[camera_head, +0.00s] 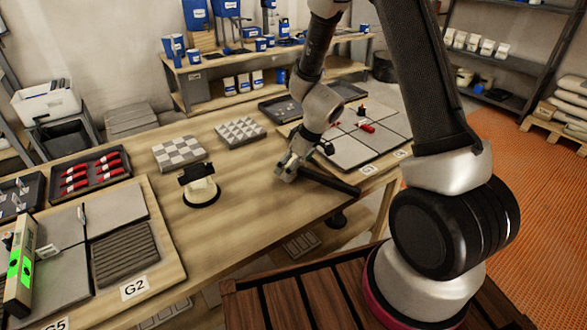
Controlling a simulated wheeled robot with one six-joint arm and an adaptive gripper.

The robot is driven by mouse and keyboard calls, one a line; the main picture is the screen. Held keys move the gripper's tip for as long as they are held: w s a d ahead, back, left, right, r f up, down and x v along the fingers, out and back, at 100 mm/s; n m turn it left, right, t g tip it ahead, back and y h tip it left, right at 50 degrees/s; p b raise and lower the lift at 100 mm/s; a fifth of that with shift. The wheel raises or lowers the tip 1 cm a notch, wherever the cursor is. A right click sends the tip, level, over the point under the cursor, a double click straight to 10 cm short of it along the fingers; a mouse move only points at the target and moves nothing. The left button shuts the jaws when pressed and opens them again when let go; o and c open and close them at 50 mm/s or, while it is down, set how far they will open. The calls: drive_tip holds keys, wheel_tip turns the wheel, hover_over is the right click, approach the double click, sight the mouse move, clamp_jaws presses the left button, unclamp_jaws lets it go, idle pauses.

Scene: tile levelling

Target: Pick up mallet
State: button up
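A long dark bar (335,181), which looks like the mallet's handle, lies near the right edge of the wooden workbench (235,215). Its left end meets my gripper (287,170), and no mallet head can be made out clearly there. My gripper points down at the bench top, right at that end of the bar. The fingers are small and partly merged with the bar, so whether they are open, or closed around it, cannot be told.
A pale round-based tool with a black top (201,190) stands left of my gripper. Two tile stacks (179,152) (240,132) sit behind. A tile panel with a red-handled item (366,127) lies behind right. A tray of red-handled tools (92,172) and a green-marked level (20,265) are left.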

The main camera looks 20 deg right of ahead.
drive_tip(key=shift+r, duration=0.1)
drive_tip(key=c, duration=1.5)
